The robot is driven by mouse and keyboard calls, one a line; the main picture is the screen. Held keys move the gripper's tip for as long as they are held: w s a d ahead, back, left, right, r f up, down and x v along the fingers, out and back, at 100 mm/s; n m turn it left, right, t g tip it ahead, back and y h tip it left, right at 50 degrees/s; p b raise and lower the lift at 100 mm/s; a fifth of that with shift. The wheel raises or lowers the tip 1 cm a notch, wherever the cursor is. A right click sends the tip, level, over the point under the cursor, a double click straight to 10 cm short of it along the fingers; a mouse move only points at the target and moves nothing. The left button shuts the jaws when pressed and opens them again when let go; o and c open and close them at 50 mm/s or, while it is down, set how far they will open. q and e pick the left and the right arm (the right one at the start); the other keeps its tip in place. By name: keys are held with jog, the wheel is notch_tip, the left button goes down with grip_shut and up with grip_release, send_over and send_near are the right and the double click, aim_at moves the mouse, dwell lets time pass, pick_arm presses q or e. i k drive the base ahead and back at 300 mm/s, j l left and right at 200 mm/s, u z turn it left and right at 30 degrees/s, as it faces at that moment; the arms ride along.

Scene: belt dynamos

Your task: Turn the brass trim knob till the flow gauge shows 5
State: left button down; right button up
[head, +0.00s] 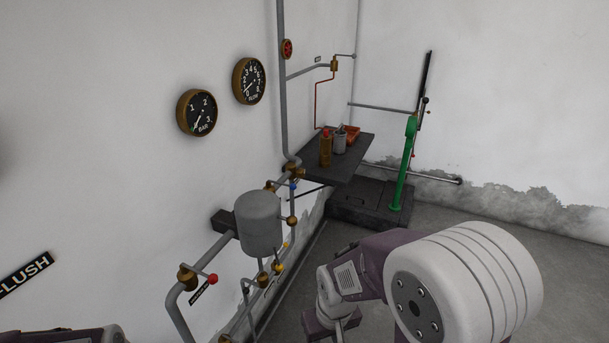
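The flow gauge (249,81) is a round brass-rimmed dial with a black face on the left wall. Its needle points to the lower left, near the low numbers; the exact reading is too small to tell. Several small brass fittings sit on the pipes below the grey tank, one of them a bright brass piece (278,267) under it. I cannot tell for sure which is the trim knob. My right arm reaches in from the lower right; its gripper (322,324) is at the bottom edge, partly cut off, its fingers unclear. My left gripper is out of view.
A bar gauge (197,112) hangs left of the flow gauge. A grey tank (260,222), a red-tipped lever (212,279) and a red handwheel (287,49) are on the pipework. A dark shelf (345,168) holds bottles; a green lever (404,165) stands beyond. Open floor lies right.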

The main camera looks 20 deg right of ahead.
aim_at(299, 173)
jog(key=l+z, duration=0.1)
jog(key=z, duration=0.4)
jog(key=l+z, duration=0.1)
jog(key=z, duration=0.35)
jog(key=i+l+z, duration=0.35)
jog(key=i+z, duration=0.35)
jog(key=i+u, duration=0.75)
jog(key=u, duration=0.2)
jog(key=i+l+u, duration=0.2)
jog(key=i+u, duration=0.25)
jog(key=k, duration=0.05)
